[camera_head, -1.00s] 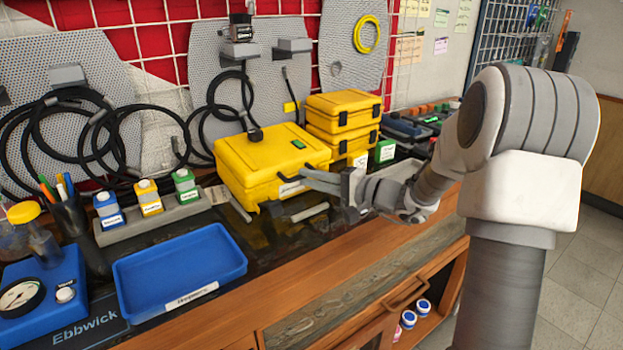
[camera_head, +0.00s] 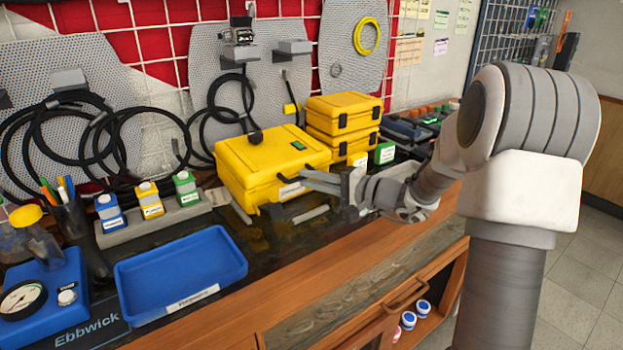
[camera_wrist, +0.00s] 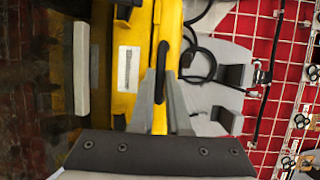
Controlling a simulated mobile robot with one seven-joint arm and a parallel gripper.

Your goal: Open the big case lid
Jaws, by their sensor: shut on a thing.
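The big yellow case (camera_head: 258,160) stands on the dark bench top with its lid down. A green tag (camera_head: 298,145) is on its top. My gripper (camera_head: 306,180) is at the right part of the case's front. In the wrist view, the case (camera_wrist: 140,25) runs up the middle, with a white label (camera_wrist: 128,68) and black latches (camera_wrist: 122,12) on its face. There my gripper (camera_wrist: 160,78) has its grey fingers shut on a black handle (camera_wrist: 162,58) at the lid's edge. The fingers hide part of the handle.
Two smaller yellow cases (camera_head: 342,113) are stacked behind, to the right. A blue tray (camera_head: 180,268) lies front left, with small bottles (camera_head: 150,200) in a grey rack behind it. Black hoses (camera_head: 75,140) hang on the back wall. A grey bar (camera_head: 311,214) lies before the case.

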